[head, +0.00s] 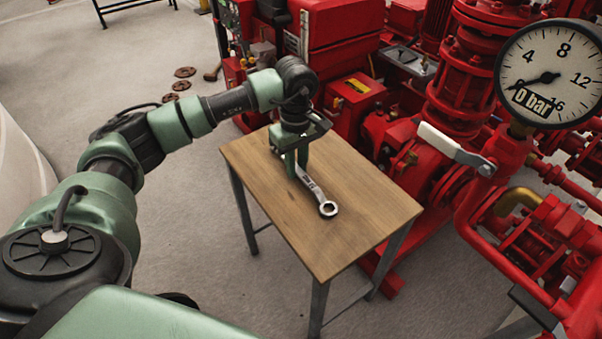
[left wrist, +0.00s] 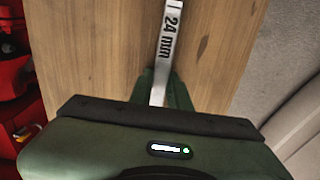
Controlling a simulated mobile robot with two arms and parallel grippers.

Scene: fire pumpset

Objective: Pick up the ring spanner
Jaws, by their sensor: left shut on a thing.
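The ring spanner (head: 327,207) is a silver metal tool with a ring end, at the wooden table (head: 365,215) in the head view. Its ring end points toward the table's near right side. In the left wrist view the spanner's shank (left wrist: 167,50) shows with "24 mm" on it. My left gripper (head: 292,168) points down over the table and is shut on the spanner's shank. The far end of the spanner is hidden by the gripper. I cannot tell whether the spanner touches the table top. My right gripper is not in view.
Red pump machinery and pipes (head: 455,110) stand close behind and to the right of the table. A pressure gauge (head: 545,75) reading near 0 bar and a white-handled lever (head: 450,145) are at the right. Grey floor (head: 150,255) is clear left of the table.

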